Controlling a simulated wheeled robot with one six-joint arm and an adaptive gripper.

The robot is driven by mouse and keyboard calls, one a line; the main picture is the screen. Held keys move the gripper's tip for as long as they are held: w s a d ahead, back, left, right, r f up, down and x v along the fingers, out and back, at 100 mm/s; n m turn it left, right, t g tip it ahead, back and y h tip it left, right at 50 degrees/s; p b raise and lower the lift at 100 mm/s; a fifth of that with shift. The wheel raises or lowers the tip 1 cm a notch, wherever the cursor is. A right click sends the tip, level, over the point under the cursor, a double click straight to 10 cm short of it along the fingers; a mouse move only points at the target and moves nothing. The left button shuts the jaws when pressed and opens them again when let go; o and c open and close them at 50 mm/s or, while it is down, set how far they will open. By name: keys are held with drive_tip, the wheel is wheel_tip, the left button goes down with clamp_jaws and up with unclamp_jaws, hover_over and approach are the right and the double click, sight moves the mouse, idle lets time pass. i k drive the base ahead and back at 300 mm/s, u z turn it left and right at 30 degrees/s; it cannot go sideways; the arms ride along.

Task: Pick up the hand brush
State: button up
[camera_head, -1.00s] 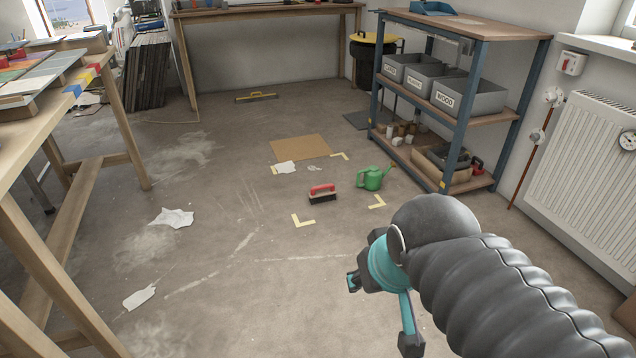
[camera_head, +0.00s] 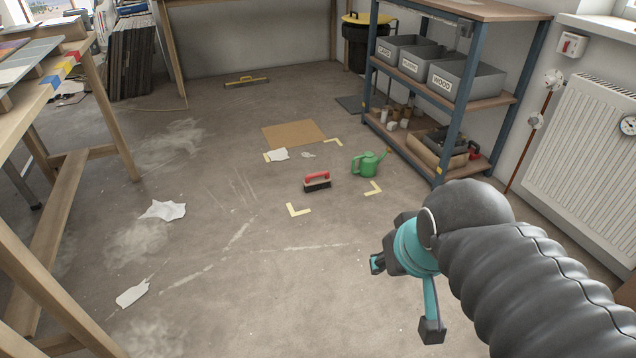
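The hand brush (camera_head: 317,182) has a red handle on top and a dark bristle block. It lies on the concrete floor in the middle of the view, inside an area marked by yellow corner tapes. My gripper (camera_head: 404,295) is at the lower right, nearer to me than the brush and well apart from it. Its teal and black fingers are spread, with nothing visible between them. Part of the gripper is hidden behind my arm.
A green watering can (camera_head: 368,164) stands close right of the brush. A cardboard sheet (camera_head: 294,133) and white scraps lie behind it. A blue-framed shelf (camera_head: 451,142) stands at right, near a radiator (camera_head: 590,150). A wooden table (camera_head: 95,110) stands at left. The floor before the brush is clear.

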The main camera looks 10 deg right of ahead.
sight(309, 184)
drive_tip(key=z, duration=0.8)
drive_tip(key=i, duration=1.25)
drive_tip(key=z, duration=0.4)
drive_tip(key=i, duration=0.9)
drive_tip(key=u, duration=1.05)
drive_tip(key=i, duration=0.8)
drive_tip(key=u, duration=0.7)
